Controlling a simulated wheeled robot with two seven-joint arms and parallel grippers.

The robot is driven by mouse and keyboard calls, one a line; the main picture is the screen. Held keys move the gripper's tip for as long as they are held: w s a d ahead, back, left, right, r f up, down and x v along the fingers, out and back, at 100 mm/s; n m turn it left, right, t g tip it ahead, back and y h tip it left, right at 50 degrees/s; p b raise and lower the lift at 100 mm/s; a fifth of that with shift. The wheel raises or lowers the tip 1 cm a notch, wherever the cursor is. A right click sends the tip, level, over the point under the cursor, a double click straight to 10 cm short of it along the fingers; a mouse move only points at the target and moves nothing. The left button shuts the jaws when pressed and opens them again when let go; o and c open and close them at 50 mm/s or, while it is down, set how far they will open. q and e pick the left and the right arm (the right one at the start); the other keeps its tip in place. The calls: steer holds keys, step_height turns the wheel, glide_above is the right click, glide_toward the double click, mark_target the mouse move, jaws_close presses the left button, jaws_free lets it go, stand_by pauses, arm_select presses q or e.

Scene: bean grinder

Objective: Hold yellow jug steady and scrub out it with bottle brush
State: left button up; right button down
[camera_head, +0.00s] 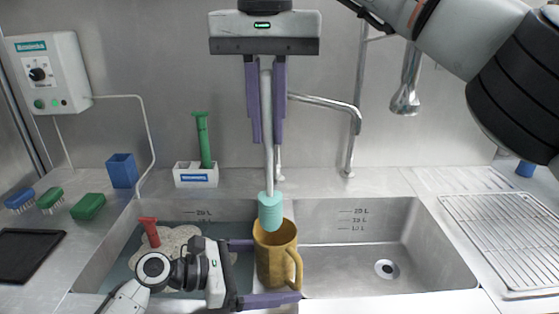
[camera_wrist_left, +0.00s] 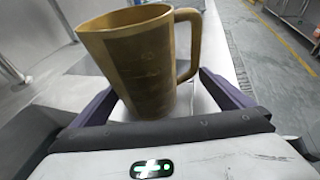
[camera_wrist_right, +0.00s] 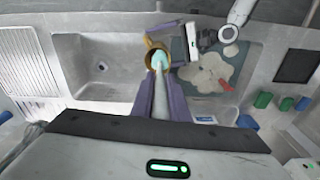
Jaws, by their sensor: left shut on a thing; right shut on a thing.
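The yellow jug (camera_head: 275,255) stands upright at the sink's middle, its handle to the right. It also shows large in the left wrist view (camera_wrist_left: 150,65). My left gripper (camera_head: 268,272) is shut on the jug, one finger on each side. The bottle brush has a pale handle (camera_head: 267,120) and a teal head (camera_head: 270,211). My right gripper (camera_head: 267,140) points down and is shut on its handle. The brush head is at the jug's mouth, its lower end overlapping the rim. In the right wrist view the brush head (camera_wrist_right: 159,60) lies within the jug's opening (camera_wrist_right: 150,47).
The left basin holds foamy water and a red-handled item (camera_head: 149,232). The right basin (camera_head: 385,250) is empty. The faucet (camera_head: 325,103) is behind the brush. A green brush (camera_head: 203,140) stands in a white holder (camera_head: 196,174). A wire rack (camera_head: 500,235) lies at right.

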mark_target(281, 198)
steer(key=shift+n+y, duration=0.3)
steer(key=shift+n, duration=0.4)
steer(key=shift+w+d+f, duration=0.3)
steer(key=shift+w+f, duration=0.05)
steer(key=shift+f, duration=2.1)
steer(key=shift+w+d+f, duration=0.35)
steer(key=shift+f, duration=2.15)
steer(key=shift+w+d+f, duration=0.3)
steer(key=shift+w+f, duration=0.05)
steer(key=shift+f, duration=2.1)
steer(key=shift+f, duration=0.7)
steer(key=shift+d, duration=0.15)
steer(key=shift+w+d, duration=0.25)
steer(key=shift+w, duration=0.5)
steer(key=shift+a, duration=0.15)
